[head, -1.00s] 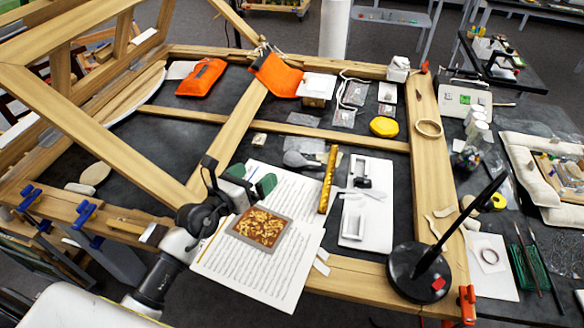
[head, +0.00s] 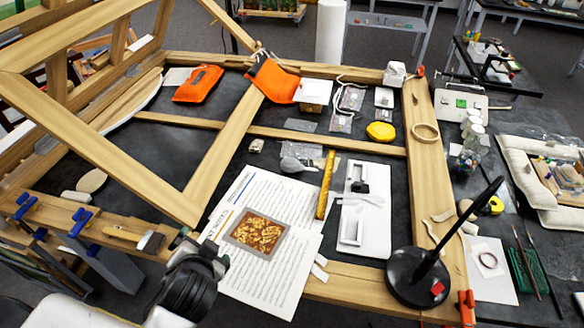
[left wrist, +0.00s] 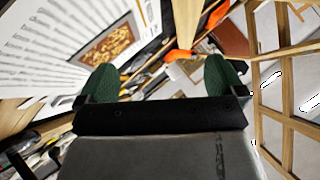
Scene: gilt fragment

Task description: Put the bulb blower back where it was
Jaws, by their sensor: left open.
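The bulb blower (head: 292,164), a small grey bulb with a narrow end, lies on the dark tabletop inside the wooden frame, left of the yellow patterned bar (head: 326,184). Nothing holds it. My left gripper (left wrist: 162,80) is open in the left wrist view, its two green pads wide apart with nothing between them. In the head view my left wrist is at the lower left, below the printed sheets and well away from the blower; the fingers are mostly hidden there. I cannot make out the blower in the left wrist view. My right gripper is not in view.
Printed sheets (head: 281,278) carry a gilt fragment (head: 257,233) by the front rail. A white tray (head: 374,234) and a black lamp base (head: 415,277) stand to the right. Slanted wooden beams (head: 100,150) rise at left.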

